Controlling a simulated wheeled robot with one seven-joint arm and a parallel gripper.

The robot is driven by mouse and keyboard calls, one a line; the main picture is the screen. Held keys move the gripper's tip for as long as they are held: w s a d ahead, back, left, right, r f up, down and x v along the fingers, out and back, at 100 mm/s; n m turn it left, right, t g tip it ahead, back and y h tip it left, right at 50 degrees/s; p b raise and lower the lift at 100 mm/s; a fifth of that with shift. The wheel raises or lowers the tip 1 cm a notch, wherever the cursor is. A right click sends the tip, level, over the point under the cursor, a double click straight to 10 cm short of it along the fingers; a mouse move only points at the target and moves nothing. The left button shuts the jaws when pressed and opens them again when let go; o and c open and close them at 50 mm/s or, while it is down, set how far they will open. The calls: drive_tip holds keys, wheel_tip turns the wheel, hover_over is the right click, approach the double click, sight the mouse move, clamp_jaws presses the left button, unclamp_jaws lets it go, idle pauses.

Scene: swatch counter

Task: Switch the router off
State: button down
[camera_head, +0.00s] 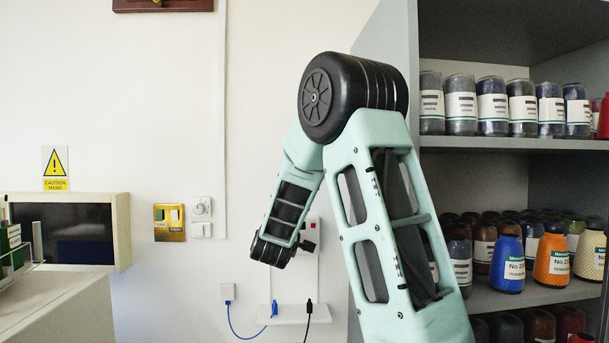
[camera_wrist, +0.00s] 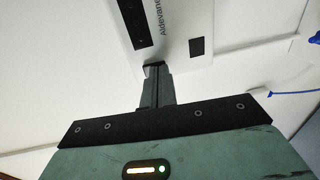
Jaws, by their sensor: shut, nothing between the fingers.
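A white panel with printed lettering (camera_wrist: 172,45), which looks like the router, fills the upper middle of the wrist view. It bears a long black strip (camera_wrist: 133,20) and a small black square (camera_wrist: 196,46). My gripper (camera_wrist: 154,68) is shut and empty, its fingertips at the panel's lower edge; I cannot tell whether they touch. In the head view, a white wall unit (camera_head: 310,262) shows partly behind my arm. A white ledge (camera_head: 290,314) with a blue and a black plug is below it. My arm hides the rest, and my fingertips do not show clearly there.
A blue cable (camera_head: 240,335) runs from a wall socket (camera_head: 228,292) to the ledge. Wall switches (camera_head: 169,222) and a dial (camera_head: 201,207) are to the left. A grey shelf unit (camera_head: 385,40) with several thread spools stands close on the right.

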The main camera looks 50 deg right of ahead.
drive_tip(key=b+v, duration=0.4)
drive_tip(key=v, duration=1.1)
drive_tip(key=w+d+r+t+y+b, duration=0.2)
drive_tip(key=w+d+r+y+b, duration=0.2)
drive_tip(key=w+r+y+b, duration=0.3)
drive_tip(key=s+d+r+g+y+b, duration=0.1)
drive_tip(key=s+d+r+b, duration=0.1)
drive_tip(key=s, duration=0.3)
drive_tip(key=s+d+r+g+y+b, duration=0.1)
drive_tip(key=s+d+r+g+b, duration=0.1)
drive_tip(key=s, duration=0.3)
drive_tip(key=shift+g+b, duration=0.3)
drive_tip(key=shift+b, duration=0.15)
